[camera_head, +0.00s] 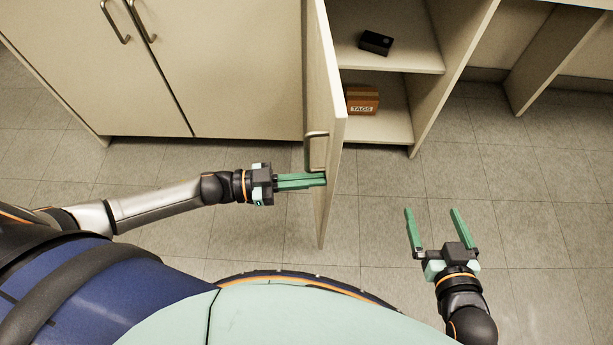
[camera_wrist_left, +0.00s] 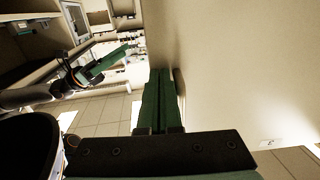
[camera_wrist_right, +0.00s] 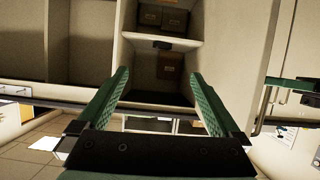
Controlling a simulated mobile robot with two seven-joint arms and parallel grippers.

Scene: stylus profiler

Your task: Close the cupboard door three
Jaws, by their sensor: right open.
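The open cupboard door (camera_head: 325,110) stands swung out from the cabinet, seen nearly edge-on, with a metal bar handle (camera_head: 316,150) on its left face. My left gripper (camera_head: 322,180) is at that left face, just by the handle's lower end; its green fingers are together with nothing clearly between them. Whether they touch the door cannot be told. In the left wrist view the shut fingers (camera_wrist_left: 158,82) lie alongside the door panel (camera_wrist_left: 225,70). My right gripper (camera_head: 431,211) is open and empty, to the right of the door and in front of the open compartment.
The open cupboard holds a dark box (camera_head: 376,42) on the upper shelf (camera_head: 390,60) and a brown box marked TAGS (camera_head: 362,100) below. Shut doors (camera_head: 220,70) with handles are to the left. The tiled floor (camera_head: 520,200) at right is clear.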

